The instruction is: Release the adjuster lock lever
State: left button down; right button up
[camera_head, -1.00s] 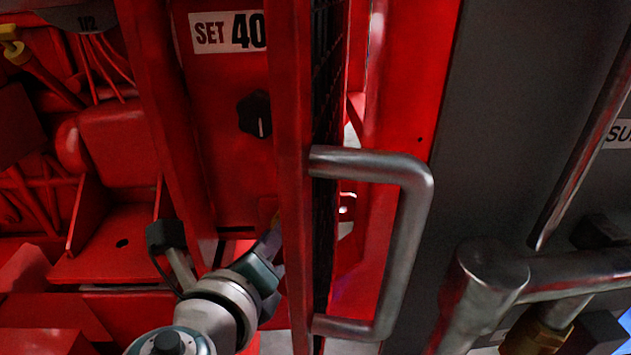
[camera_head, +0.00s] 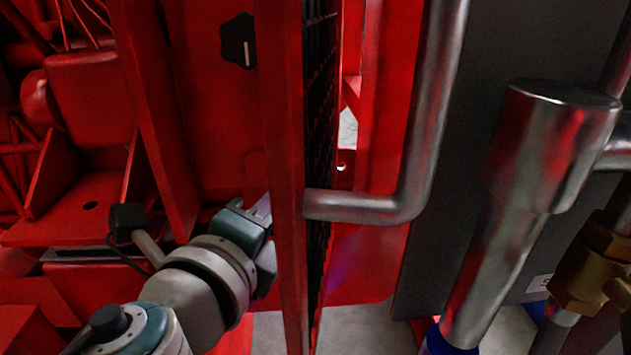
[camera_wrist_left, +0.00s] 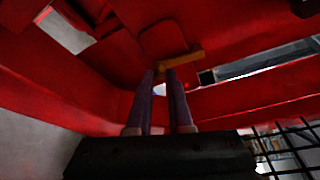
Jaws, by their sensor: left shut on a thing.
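The adjuster lock lever (camera_wrist_left: 186,60) shows in the left wrist view as a small yellow-orange bar under a red panel. The two fingers of my left gripper (camera_wrist_left: 163,74) close on its left end. The rest of the lever sticks out to the right of the fingertips. In the head view my left gripper (camera_head: 262,208) reaches in behind the red upright post, which hides the fingertips and the lever. My right gripper is not in either view.
A red upright post (camera_head: 281,130) with dark mesh behind it stands right beside my left gripper. A grey metal handle (camera_head: 365,207) sticks out from it. A black knob (camera_head: 238,40) is above. Thick metal pipe (camera_head: 535,150) and brass fitting (camera_head: 590,265) are at right.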

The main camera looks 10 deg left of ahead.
pick_arm(q)
jog(key=shift+d+f+n+t+b, duration=0.1)
jog(key=shift+d+n+t+b, duration=0.25)
jog(key=shift+n+b, duration=0.35)
jog(key=c, duration=0.8)
grip_release()
jog(key=shift+w, duration=0.1)
